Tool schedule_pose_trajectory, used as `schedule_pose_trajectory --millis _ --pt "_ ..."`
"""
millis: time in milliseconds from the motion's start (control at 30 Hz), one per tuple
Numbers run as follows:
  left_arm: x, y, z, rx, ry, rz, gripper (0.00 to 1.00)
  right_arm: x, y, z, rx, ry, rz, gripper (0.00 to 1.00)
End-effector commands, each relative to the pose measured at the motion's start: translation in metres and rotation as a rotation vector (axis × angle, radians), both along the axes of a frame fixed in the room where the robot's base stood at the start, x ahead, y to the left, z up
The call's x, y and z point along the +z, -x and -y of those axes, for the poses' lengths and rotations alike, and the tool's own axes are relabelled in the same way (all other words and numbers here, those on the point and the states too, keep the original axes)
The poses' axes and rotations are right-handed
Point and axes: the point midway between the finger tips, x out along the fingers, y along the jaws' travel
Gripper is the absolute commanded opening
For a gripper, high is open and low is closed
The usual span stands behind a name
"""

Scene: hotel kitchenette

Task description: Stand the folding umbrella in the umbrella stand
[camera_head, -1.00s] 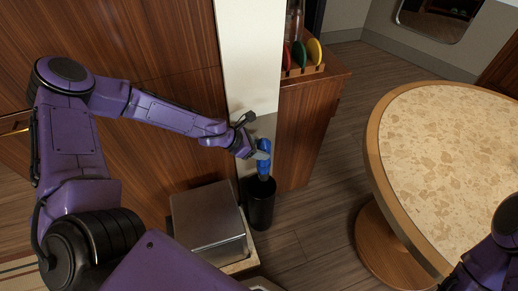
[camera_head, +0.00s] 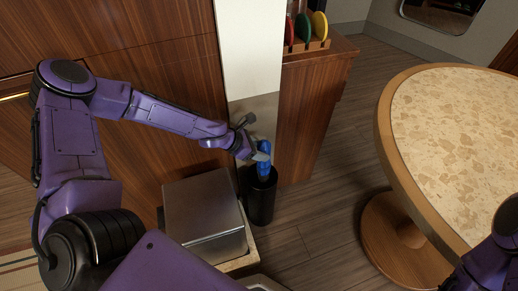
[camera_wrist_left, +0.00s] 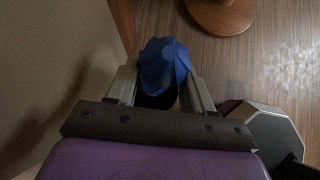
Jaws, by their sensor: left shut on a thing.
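The blue folding umbrella (camera_head: 264,168) stands roughly upright, its lower end inside the black cylindrical umbrella stand (camera_head: 261,203). My left gripper (camera_head: 262,156) is shut on the umbrella near its upper part, just above the stand's rim. In the left wrist view the blue umbrella (camera_wrist_left: 164,62) sits between the two fingers (camera_wrist_left: 160,85). The lower part of the umbrella is hidden inside the stand. Of my right arm only a purple part shows at the lower right edge of the head view; its gripper is out of view.
A metal box (camera_head: 204,217) stands just left of the stand. A white pillar (camera_head: 249,50) and a wooden cabinet (camera_head: 305,120) with a rack of coloured plates (camera_head: 303,30) are behind it. A round table (camera_head: 450,140) is at the right. Floor between is clear.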

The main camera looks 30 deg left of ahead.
Motion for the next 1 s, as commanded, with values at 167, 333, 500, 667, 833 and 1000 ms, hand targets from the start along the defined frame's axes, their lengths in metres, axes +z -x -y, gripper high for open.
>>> schedule_pose_trajectory --millis 167,333,500,667,833,1000 --pt "-0.007 0.0 0.0 0.0 0.001 0.001 0.1 -0.007 0.0 0.0 0.0 0.0 0.0 0.43" --pt "-0.006 0.0 0.0 0.0 0.001 0.001 0.1 -0.006 0.0 0.0 0.0 0.0 0.0 0.43" --pt "-0.006 0.0 0.0 0.0 0.001 0.001 0.82 -0.006 0.0 0.0 0.0 0.0 0.0 0.43" --pt "-0.006 0.0 0.0 0.0 0.0 0.0 0.82 -0.006 0.0 0.0 0.0 0.0 0.0 0.43" --pt "-0.006 0.001 -0.001 0.001 0.0 -0.001 0.82 -0.005 0.0 0.0 0.0 0.0 0.0 0.43" --pt "0.019 0.012 -0.011 0.003 0.002 0.002 0.82 0.016 0.0 0.0 0.0 0.0 0.0 0.43"
